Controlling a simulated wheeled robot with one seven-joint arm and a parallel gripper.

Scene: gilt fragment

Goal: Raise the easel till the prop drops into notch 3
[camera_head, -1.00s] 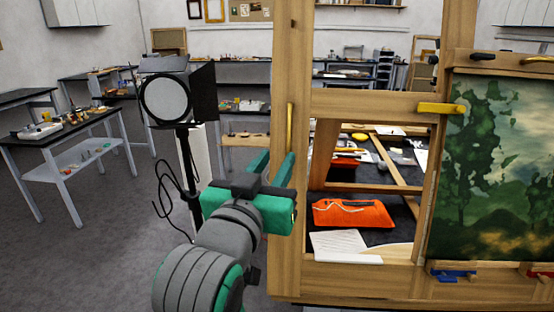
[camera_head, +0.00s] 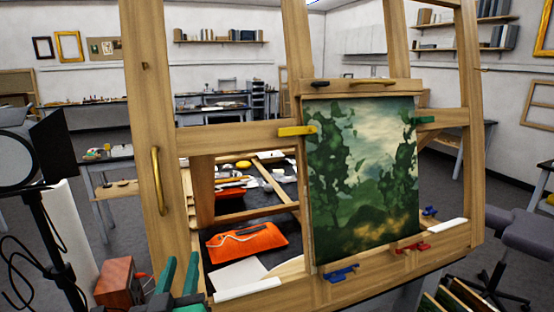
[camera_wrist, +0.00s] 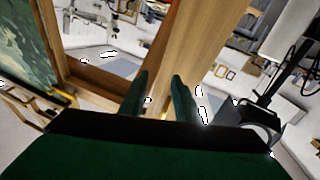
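The wooden easel (camera_head: 226,137) fills the middle of the head view, holding a green landscape painting (camera_head: 362,180). A brass handle (camera_head: 156,180) is upright on its left post (camera_head: 145,100). My gripper (camera_head: 178,270) is low in the head view, below the handle and apart from it in the picture. Its green fingers are apart, with nothing seen between them. In the wrist view my gripper (camera_wrist: 160,90) shows its spread fingers in front of a wooden post (camera_wrist: 165,55); I cannot tell if they touch it. The prop and notches are not visible.
A black studio lamp (camera_head: 40,150) on a stand is at the left, with a red-brown box (camera_head: 118,283) on the floor near it. A grey stool (camera_head: 510,232) stands at the right.

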